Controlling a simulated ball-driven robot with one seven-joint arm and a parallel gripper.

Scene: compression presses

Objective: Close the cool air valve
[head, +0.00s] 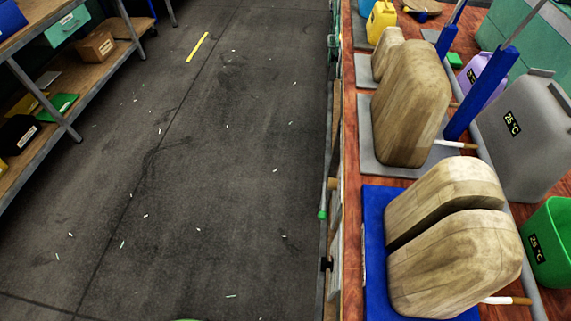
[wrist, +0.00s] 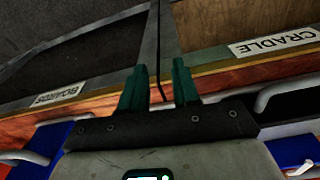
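My gripper (wrist: 160,88) shows in the wrist view with its two teal fingers apart and nothing between them. It points at the bench's front edge, between signs reading BOARDS and CRADLE. I cannot pick out the cool air valve for certain. In the head view, a thin rod with a green end (head: 322,215) runs along the bench's left side. White and tan handles stick out near the presses, one by the middle press (head: 455,145) and one by the near press (head: 508,300). My gripper is not seen in the head view.
Wooden press blocks (head: 410,100) stand on the red-brown bench. The nearest pair (head: 455,265) sits on a blue plate (head: 374,205). Grey (head: 525,140) and green (head: 550,250) containers reading 25 °C stand at right. The dark floor (head: 210,170) is open, with shelves (head: 45,120) at left.

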